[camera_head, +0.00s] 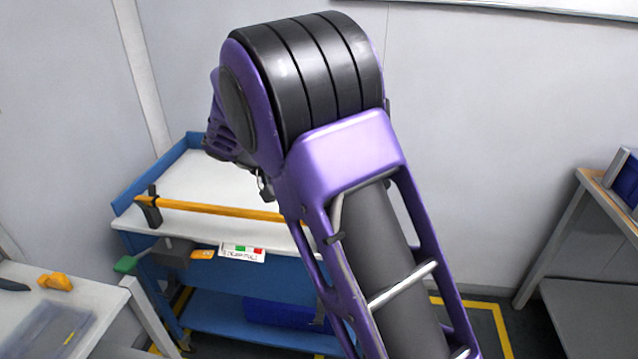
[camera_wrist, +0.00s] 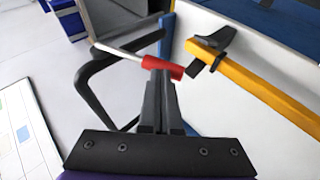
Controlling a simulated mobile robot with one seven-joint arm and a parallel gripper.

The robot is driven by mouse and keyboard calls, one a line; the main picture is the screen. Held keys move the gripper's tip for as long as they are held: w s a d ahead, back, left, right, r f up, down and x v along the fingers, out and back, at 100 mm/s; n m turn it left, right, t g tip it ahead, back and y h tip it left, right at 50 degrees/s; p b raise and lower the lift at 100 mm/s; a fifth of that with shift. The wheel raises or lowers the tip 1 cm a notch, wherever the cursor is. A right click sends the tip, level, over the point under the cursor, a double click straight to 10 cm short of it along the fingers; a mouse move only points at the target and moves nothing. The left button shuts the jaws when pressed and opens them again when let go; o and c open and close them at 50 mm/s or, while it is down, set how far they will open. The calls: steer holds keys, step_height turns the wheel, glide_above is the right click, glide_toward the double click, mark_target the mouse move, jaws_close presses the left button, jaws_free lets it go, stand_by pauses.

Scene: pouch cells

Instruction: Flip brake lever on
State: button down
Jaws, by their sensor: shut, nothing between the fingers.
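In the wrist view, a lever with a red grip (camera_wrist: 163,66) and a thin pale rod lies across the tips of my gripper (camera_wrist: 160,78). I take it for the brake lever. My gripper's dark fingers are together with nothing between them. The red grip is right at the fingertips; I cannot tell whether they touch. A black tube handle (camera_wrist: 88,88) bends beside the lever on the left. In the head view my arm hides the gripper and lever.
A yellow bar clamp (camera_head: 222,208) lies along the cart's front edge; in the wrist view it (camera_wrist: 265,90) is close right of my fingers. A side table (camera_head: 100,305) is at left, a shelf (camera_head: 560,235) at right.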

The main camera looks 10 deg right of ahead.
steer(key=shift+f+h, duration=0.3)
steer(key=shift+f, duration=0.05)
stand_by(0.3)
steer(key=shift+d+r, duration=0.1)
